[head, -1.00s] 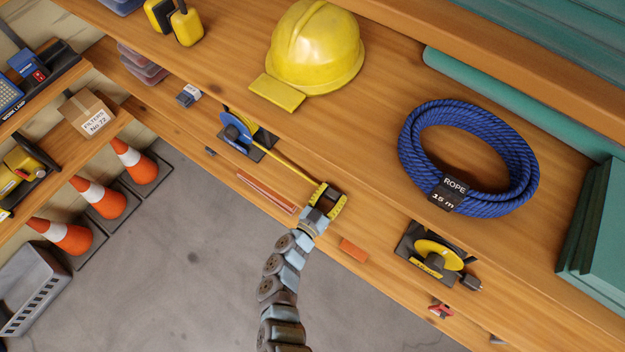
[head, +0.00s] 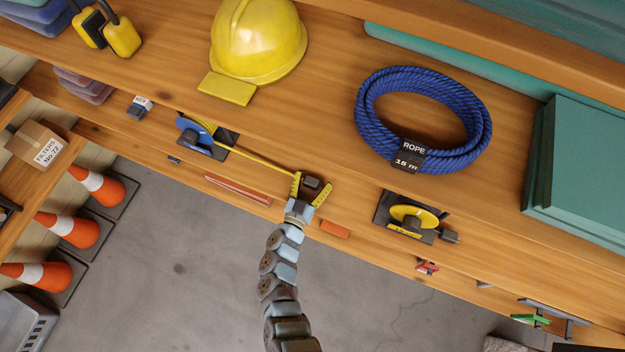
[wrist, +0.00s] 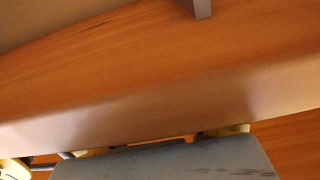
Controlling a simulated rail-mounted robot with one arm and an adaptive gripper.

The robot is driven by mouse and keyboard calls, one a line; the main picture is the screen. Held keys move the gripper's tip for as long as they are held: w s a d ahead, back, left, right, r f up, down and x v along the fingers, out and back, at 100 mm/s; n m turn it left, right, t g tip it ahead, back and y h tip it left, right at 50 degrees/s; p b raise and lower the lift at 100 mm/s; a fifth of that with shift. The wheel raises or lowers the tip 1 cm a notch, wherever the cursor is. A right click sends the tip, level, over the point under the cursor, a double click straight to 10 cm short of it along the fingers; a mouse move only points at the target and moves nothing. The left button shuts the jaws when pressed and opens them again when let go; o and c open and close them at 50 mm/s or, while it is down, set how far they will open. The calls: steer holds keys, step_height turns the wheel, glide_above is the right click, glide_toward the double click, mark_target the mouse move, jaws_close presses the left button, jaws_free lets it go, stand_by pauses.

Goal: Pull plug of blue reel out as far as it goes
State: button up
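The blue reel (head: 193,131) sits on a dark plate on the lower wooden shelf, left of centre in the head view. Its yellow cable (head: 253,161) runs out straight to the right to a dark plug (head: 316,184). My gripper (head: 313,181) has its two yellow-marked fingers spread in a V, with the plug between them and a gap visible. The plug looks free of the fingers' grip. In the wrist view the fingers show only in part at the bottom edge and the plug is hidden.
A yellow reel (head: 413,216) with its own plug (head: 449,236) stands to the right. An orange block (head: 335,229) and a reddish strip (head: 238,190) lie along the shelf's front edge. A coiled blue rope (head: 476,108) and a yellow helmet (head: 258,40) are behind.

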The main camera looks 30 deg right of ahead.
steer(key=v, duration=1.2)
stand_by(0.6)
